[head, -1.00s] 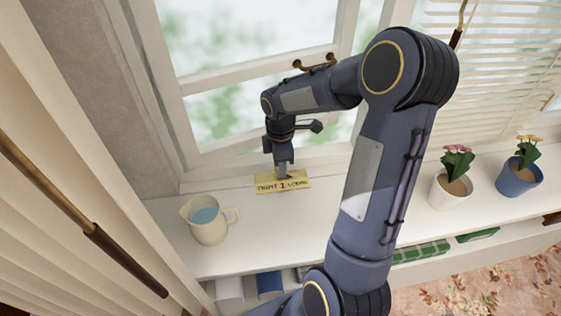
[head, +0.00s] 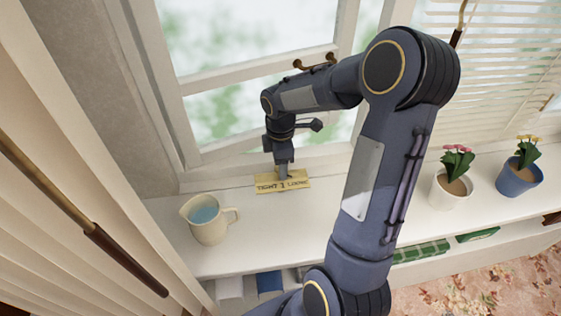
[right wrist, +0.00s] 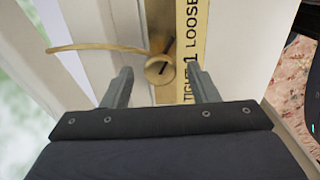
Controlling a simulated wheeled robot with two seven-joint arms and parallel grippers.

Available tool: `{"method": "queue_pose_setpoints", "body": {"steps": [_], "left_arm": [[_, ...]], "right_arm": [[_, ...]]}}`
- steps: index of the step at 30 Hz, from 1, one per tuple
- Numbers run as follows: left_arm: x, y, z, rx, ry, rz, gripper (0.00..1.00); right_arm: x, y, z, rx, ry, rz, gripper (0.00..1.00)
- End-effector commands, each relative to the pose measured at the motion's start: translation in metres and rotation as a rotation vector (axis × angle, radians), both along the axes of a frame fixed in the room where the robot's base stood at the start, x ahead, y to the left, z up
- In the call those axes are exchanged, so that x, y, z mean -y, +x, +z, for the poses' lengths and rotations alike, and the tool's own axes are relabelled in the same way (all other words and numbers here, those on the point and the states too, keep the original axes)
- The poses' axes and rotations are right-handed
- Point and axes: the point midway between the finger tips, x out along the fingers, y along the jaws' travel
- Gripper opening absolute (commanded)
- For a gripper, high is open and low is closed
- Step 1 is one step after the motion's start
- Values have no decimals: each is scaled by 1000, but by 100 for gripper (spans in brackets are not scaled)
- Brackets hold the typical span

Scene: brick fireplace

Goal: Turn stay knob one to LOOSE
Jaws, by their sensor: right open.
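A small brass knob (right wrist: 160,69) with a dark mark shows in the right wrist view beside the yellow label plate (right wrist: 192,40). The plate reads TIGHT, 1 and LOOSE; in the head view it (head: 270,187) lies on the white sill below the window. A thin brass stay bar (right wrist: 95,47) runs left from the knob. My right gripper (right wrist: 162,76) is open, its fingers apart on either side of the knob. I cannot tell whether they touch it. In the head view my right gripper (head: 284,172) points down at the plate and hides the knob. My left gripper is not in view.
A cream jug (head: 208,224) of blue liquid stands on the sill (head: 270,225) left of the plate. A white pot (head: 450,192) and a blue pot (head: 519,180) of flowers stand at the right. A curtain rod (head: 85,228) crosses the left side.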

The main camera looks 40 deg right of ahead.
Motion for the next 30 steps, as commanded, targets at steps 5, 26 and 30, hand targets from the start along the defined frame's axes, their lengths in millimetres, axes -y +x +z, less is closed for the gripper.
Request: {"method": "queue_pose_setpoints", "body": {"steps": [5, 26, 30], "left_arm": [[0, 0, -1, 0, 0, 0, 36], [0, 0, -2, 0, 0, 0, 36], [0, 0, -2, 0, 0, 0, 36]], "right_arm": [[0, 1, 25, 7, -2, 1, 54], [0, 1, 76, 3, -1, 1, 54], [0, 1, 76, 2, 0, 1, 54]]}}
